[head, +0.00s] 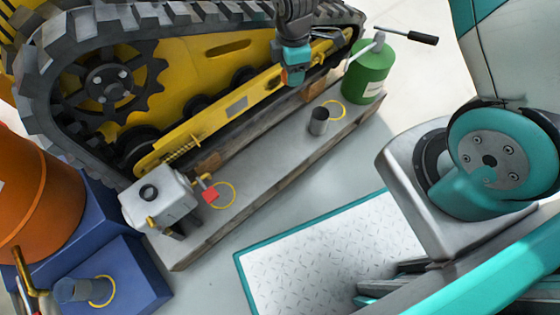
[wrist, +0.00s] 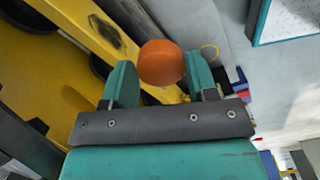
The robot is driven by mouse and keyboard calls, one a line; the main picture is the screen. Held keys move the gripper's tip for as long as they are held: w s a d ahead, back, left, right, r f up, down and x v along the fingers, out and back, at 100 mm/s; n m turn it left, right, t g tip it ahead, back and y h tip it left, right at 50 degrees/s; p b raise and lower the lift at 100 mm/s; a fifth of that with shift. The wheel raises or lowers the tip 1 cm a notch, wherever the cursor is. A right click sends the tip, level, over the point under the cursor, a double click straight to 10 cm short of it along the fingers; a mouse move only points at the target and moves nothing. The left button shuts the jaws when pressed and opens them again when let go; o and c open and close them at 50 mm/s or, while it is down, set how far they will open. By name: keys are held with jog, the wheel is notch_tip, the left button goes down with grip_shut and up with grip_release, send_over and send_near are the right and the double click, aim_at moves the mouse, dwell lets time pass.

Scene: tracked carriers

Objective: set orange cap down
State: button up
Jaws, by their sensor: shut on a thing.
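My gripper (head: 293,74) hangs over the yellow track frame (head: 240,102) in the head view, near the upper middle. In the wrist view its two teal fingers (wrist: 155,85) are shut on a round orange cap (wrist: 160,62). Only a small orange edge of the cap (head: 284,76) shows beside the fingers in the head view. The cap is held in the air above the track side. Part of it is hidden by the fingers.
A grey board carries a grey cup (head: 319,121), yellow rings (head: 222,183) and a grey pump box (head: 158,203) with a red handle. A green canister (head: 368,75) stands at its far end.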

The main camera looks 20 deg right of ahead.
aim_at(284, 147)
jog(key=f+n+b, duration=0.2)
jog(key=f+b, duration=0.4)
jog(key=f, duration=0.4)
jog(key=s+a+f+n+b, duration=0.1)
jog(key=f+n+b, duration=0.2)
jog(key=f+b, duration=0.3)
jog(key=s+a+f+n+b, duration=0.1)
jog(key=f+b, duration=0.5)
jog(key=f, duration=0.8)
jog(key=shift+s+a+n, duration=0.25)
jog(key=shift+n, duration=0.55)
jog(key=shift+f+b, duration=0.1)
jog(key=shift+b, duration=0.2)
jog(key=o, duration=0.9)
